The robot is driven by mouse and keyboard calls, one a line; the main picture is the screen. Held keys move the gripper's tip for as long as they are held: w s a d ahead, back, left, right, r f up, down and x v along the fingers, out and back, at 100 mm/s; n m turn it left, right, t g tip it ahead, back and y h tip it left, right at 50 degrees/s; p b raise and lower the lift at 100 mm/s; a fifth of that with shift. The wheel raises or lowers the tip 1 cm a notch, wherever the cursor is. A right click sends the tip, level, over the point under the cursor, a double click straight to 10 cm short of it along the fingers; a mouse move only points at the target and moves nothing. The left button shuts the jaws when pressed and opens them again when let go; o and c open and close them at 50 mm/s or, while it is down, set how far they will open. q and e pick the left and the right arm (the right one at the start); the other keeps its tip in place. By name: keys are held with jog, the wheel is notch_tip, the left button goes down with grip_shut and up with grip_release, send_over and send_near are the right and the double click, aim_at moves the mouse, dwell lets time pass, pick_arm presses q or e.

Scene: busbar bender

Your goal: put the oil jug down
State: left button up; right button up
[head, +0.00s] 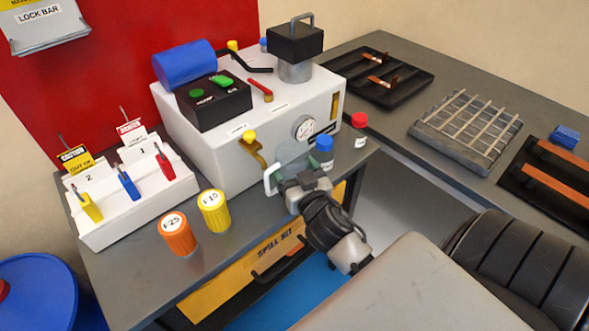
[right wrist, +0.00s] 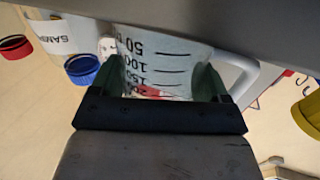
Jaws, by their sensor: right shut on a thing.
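The oil jug (head: 294,152) is a clear measuring jug with a white handle (head: 269,179). In the head view it is at the front right of the white machine, mostly hidden behind my right gripper (head: 293,180). In the right wrist view the jug (right wrist: 165,62) shows black volume marks and sits between the two fingers of my right gripper (right wrist: 168,85), which is shut on it. I cannot tell whether its base touches the bench (head: 225,262). My left gripper is not in view.
A blue-capped bottle (head: 324,150) and a red-capped bottle (head: 358,131) stand close beside the jug. Yellow (head: 215,211) and orange (head: 177,234) filter cans stand left. The white machine (head: 215,155) is behind. Bare bench shows between cans and gripper.

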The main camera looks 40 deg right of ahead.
jog(key=shift+f, duration=0.25)
jog(key=o, duration=1)
jog(key=shift+r, duration=0.15)
